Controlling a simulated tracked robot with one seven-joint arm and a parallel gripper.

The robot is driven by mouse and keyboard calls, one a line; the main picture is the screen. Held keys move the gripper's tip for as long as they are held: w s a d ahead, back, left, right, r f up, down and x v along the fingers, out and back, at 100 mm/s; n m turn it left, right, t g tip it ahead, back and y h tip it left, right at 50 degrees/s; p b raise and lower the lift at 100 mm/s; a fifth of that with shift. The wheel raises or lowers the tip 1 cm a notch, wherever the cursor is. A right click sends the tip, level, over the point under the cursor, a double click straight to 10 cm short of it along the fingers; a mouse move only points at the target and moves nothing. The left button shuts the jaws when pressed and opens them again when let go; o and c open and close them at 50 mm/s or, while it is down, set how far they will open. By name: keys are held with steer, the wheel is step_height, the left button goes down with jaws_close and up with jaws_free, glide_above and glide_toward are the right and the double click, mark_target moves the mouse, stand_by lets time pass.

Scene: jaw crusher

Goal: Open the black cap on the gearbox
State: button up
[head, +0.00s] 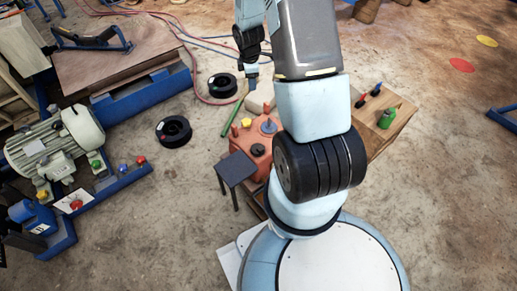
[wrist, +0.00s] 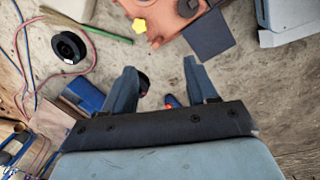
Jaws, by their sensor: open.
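The orange gearbox (head: 247,136) stands on a low wooden stand in the head view, left of my arm, which hides part of its right side. Its round black cap (head: 258,150) sits on the top face. My gripper (head: 252,84) hangs beyond the gearbox, apart from the cap. In the wrist view my gripper (wrist: 162,78) is open, with nothing held between its fingers. The gearbox (wrist: 163,17) is cut off by the top edge there, and a dark round part, perhaps the cap, shows near that edge.
A dark square stool (head: 236,168) stands close left of the gearbox. Black spools (head: 174,131) lie on the floor. A motor (head: 55,140) is at left.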

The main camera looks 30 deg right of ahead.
step_height(320, 180, down, 13)
steer(key=s+d+n+g, duration=0.1)
steer(key=s+n, duration=0.1)
steer(key=n, duration=0.1)
steer(key=n+y, duration=0.1)
steer(key=n, duration=0.2)
glide_toward(261, 149)
steer(key=shift+g, duration=0.3)
steer(key=f, duration=0.6)
steer(key=w+f, duration=0.1)
steer(key=f, duration=0.1)
steer(key=shift+f, duration=0.4)
steer(key=shift+c, duration=0.2)
steer(key=shift+s, duration=0.15)
jaws_close()
